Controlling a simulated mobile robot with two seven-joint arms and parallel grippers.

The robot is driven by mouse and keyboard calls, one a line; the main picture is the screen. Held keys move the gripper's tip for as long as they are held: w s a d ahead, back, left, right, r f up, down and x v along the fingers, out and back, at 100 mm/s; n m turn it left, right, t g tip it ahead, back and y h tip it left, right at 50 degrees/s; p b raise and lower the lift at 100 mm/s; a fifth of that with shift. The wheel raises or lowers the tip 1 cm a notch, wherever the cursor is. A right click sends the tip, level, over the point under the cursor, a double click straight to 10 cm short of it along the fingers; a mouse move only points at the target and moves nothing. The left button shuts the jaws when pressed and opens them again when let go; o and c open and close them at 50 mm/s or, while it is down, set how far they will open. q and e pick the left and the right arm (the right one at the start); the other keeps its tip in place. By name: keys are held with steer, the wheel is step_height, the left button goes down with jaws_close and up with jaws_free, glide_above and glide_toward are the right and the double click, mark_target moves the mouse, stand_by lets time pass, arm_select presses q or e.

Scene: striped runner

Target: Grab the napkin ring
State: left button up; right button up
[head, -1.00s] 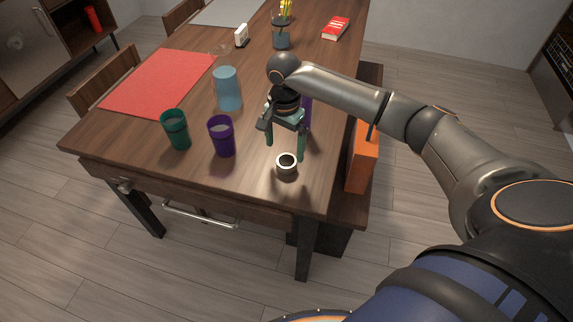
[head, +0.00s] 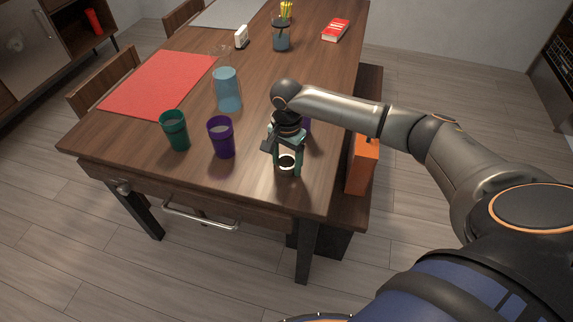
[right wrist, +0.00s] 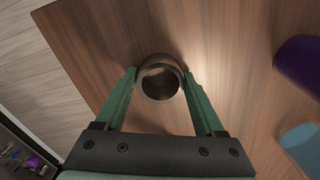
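The napkin ring (head: 287,163) is a small dark ring with a pale rim, standing on the wooden table near its front right corner. In the right wrist view the ring (right wrist: 160,80) sits between the two green fingertips, with its opening towards the camera. My right gripper (head: 288,173) is open and reaches down from above, one finger on each side of the ring. In the right wrist view a narrow gap seems to show between the fingers (right wrist: 161,86) and the ring; contact is hard to tell. My left gripper is not in view.
A purple cup (head: 222,138) and a green cup (head: 175,131) stand left of my right gripper. A blue-filled clear vessel (head: 228,90) stands behind them. Another purple thing is partly hidden behind the gripper. An orange box (head: 362,165) is beside the table's right edge.

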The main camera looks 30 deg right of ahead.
steer(key=c, duration=0.9)
